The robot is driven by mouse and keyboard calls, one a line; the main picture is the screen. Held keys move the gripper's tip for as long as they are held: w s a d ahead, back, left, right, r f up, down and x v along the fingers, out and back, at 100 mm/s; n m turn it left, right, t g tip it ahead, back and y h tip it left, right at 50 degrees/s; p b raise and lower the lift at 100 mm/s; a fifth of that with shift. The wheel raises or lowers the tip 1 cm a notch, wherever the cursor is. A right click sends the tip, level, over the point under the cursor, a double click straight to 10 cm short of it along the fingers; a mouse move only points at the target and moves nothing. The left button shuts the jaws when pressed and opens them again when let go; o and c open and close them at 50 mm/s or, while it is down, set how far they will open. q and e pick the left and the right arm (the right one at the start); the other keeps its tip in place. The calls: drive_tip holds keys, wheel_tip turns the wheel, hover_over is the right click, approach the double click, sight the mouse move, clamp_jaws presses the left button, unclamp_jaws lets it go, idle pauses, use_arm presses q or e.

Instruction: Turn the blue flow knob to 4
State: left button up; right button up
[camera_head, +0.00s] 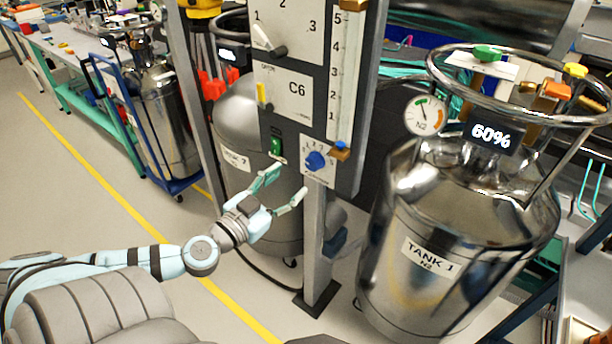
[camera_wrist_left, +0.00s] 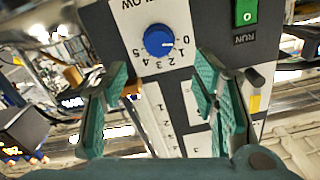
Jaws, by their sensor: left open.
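The blue flow knob (camera_head: 316,160) sits on a white numbered dial plate (camera_head: 318,178) low on the grey panel. In the left wrist view the knob (camera_wrist_left: 158,40) shows upside down, with the numbers 0 to 5 around it. Its small white mark seems to point near 0, but I cannot read it exactly. My left gripper (camera_head: 284,188) is open and empty, just below and left of the knob, apart from it. In the wrist view its two green-padded fingers (camera_wrist_left: 161,82) are spread, with the knob beyond and between them. My right gripper is not in view.
A green RUN switch (camera_head: 276,146) is left of the dial. A white lever (camera_head: 263,38) is higher on the panel. Steel TANK 1 (camera_head: 440,285) stands right of the post.

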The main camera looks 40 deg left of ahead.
sight(311, 165)
use_arm(q)
drive_tip(key=w, duration=0.8)
drive_tip(key=shift+p, duration=0.3)
drive_tip(key=shift+f, duration=0.1)
drive_tip(key=c, duration=1.2)
